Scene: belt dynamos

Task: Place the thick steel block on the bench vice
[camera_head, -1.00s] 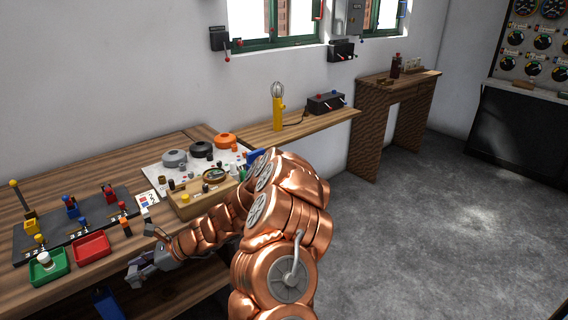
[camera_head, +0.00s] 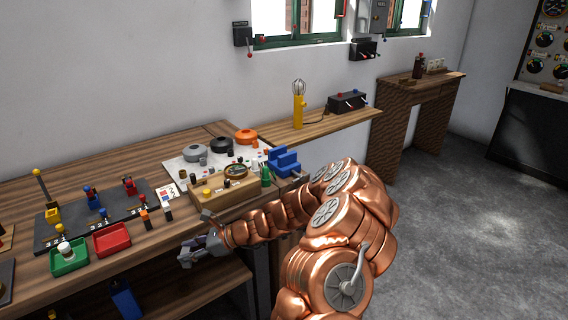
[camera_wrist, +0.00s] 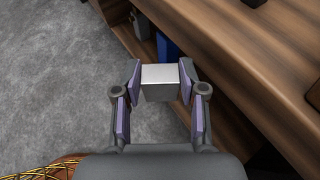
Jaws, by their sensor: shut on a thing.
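The thick steel block (camera_wrist: 160,78) is a pale grey metal block between the purple-padded fingers of my gripper (camera_wrist: 161,84) in the wrist view. The fingers are shut on its two sides. In the head view my gripper (camera_head: 187,256) is in front of the workbench's front edge, and the block is too small to make out there. The blue bench vice (camera_head: 284,162) stands on the workbench, to the right of and behind my gripper, well apart from it. My arm passes in front of the bench just below the vice.
The workbench (camera_head: 105,153) holds a wooden organiser box (camera_head: 219,195), a red tray (camera_head: 112,239), a green tray (camera_head: 69,258) and a dark board with coloured pegs. A green cylinder (camera_head: 265,176) stands close to the vice. Open floor (camera_head: 450,220) lies to the right.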

